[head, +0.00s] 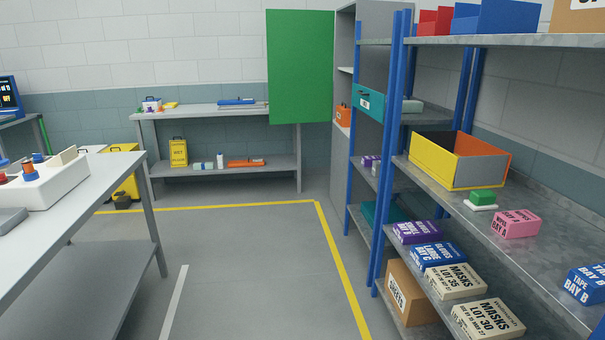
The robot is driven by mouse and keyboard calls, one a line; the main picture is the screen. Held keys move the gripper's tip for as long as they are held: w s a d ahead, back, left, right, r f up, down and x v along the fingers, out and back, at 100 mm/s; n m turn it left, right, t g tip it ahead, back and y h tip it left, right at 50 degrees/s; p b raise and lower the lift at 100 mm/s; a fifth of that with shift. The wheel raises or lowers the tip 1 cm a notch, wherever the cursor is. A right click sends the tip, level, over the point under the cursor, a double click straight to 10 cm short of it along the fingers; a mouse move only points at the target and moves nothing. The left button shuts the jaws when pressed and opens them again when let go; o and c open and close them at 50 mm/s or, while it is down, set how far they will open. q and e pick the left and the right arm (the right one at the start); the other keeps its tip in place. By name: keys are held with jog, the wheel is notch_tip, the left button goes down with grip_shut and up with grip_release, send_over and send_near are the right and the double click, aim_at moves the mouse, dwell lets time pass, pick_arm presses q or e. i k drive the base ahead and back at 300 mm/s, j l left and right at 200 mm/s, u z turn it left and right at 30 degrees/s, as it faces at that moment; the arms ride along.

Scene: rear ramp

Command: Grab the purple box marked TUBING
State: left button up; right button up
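A purple box (416,232) with white lettering lies on the shelf below the yellow bin, in the blue-post rack on the right. Its lettering is too small to read for certain. A smaller purple item (370,160) sits farther back, on a shelf of the rack section behind; its marking cannot be read. Neither of my grippers is in view.
Next to the purple box lie a blue GLOVES box (438,255) and cream MASKS boxes (455,281). Above are a yellow bin (442,160) and a pink box (516,224). A white table (100,180) stands left; the floor (260,270) between is clear.

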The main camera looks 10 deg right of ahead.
aim_at(366, 161)
jog(key=i+l+z, duration=0.15)
jog(key=i, duration=0.4)
jog(key=i+z, duration=0.15)
jog(key=i, duration=0.4)
jog(key=i+j+z, duration=0.15)
jog(key=i, duration=0.4)
jog(key=i+z, duration=0.2)
jog(key=i, duration=0.35)
jog(key=i+j+z, duration=0.15)
jog(key=i, duration=0.4)
jog(key=i+j+z, duration=0.15)
jog(key=i+j, duration=0.2)
jog(key=i, duration=0.2)
